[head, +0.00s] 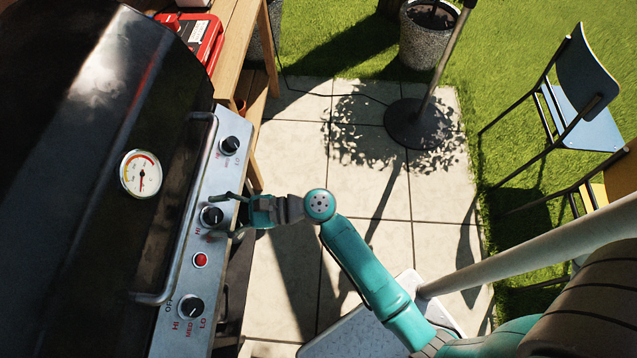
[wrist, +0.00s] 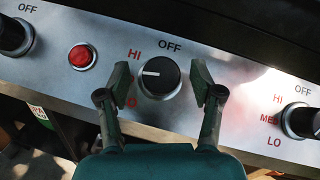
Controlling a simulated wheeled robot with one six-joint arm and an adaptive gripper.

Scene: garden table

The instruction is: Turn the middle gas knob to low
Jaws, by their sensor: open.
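The middle gas knob (head: 211,216) is a black round dial on the grill's steel front panel. It fills the centre of the wrist view (wrist: 162,82). Its white pointer line points left, between the red HI at upper left and the partly covered red LO at lower left. OFF is printed above it. My gripper (wrist: 161,80) is open, with one finger on each side of the knob. The left finger covers the panel where a MED mark might be. Gaps show beside the knob, and I cannot tell contact in depth. The head view also shows my gripper (head: 224,215) at this knob.
A red button (head: 201,260) sits between the middle knob and the near knob (head: 190,307). The far knob (head: 229,145) is beyond. The grill's long handle (head: 188,200) runs beside the knobs. A wooden side table (head: 235,45) stands behind. Paving to the right is mostly clear.

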